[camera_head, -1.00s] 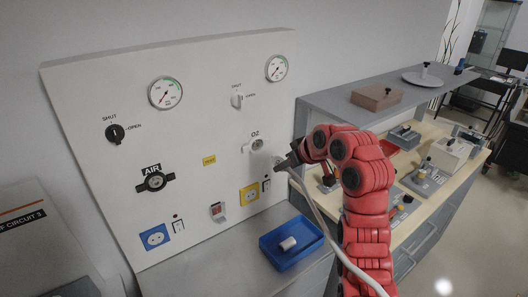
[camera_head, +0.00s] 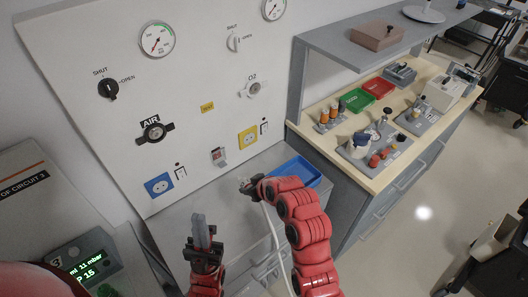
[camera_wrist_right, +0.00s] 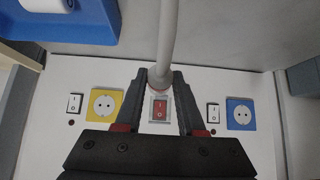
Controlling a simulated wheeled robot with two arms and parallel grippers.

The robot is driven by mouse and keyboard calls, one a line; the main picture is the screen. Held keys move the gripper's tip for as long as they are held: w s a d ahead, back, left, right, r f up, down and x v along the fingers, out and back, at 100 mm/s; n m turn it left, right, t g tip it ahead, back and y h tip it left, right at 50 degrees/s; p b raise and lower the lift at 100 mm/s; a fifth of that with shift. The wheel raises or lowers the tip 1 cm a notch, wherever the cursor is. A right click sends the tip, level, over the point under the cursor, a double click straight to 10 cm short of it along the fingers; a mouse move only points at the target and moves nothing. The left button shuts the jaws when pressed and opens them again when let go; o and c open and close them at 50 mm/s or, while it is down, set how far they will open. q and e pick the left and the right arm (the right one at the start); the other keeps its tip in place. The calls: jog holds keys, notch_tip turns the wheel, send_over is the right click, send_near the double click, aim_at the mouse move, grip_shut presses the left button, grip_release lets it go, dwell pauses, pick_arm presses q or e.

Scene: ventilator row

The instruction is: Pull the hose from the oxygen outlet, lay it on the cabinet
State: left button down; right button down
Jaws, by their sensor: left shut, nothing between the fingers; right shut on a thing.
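The oxygen outlet (camera_head: 252,89), marked O2, is on the wall panel in the head view, with no hose in it. My right gripper (camera_head: 244,184) is shut on the hose (camera_head: 272,228), low in front of the panel, well below the outlet. In the right wrist view the white hose (camera_wrist_right: 168,38) has its end between the fingertips. The rest of it trails down beside my right arm. My left gripper (camera_head: 201,232) is shut and empty, fingers up, to the lower left. The grey cabinet top (camera_head: 190,208) lies below the panel, partly hidden by my arms.
A blue tray (camera_head: 312,172) stands behind my right arm; the right wrist view shows a white roll (camera_wrist_right: 45,5) in it. The AIR outlet (camera_head: 154,131) is on the left of the panel. A workbench (camera_head: 300,128) with several items is at the right.

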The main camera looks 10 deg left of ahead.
jog(key=shift+s+f, duration=0.9)
jog(key=shift+s, duration=0.05)
jog(key=shift+f+b, duration=0.55)
jog(key=shift+f, duration=2.9)
jog(key=shift+c, duration=2.2)
grip_release()
jog(key=w+a+r+p+v, duration=0.1)
jog(key=p+v, duration=0.5)
jog(key=v, duration=0.5)
jog(key=w+a+r+p+v, duration=0.1)
jog(key=p+v, duration=0.5)
jog(key=v, duration=0.6)
jog(key=shift+w+a+r+p, duration=0.3)
jog(key=shift+a+r+p, duration=0.05)
jog(key=shift+r, duration=0.55)
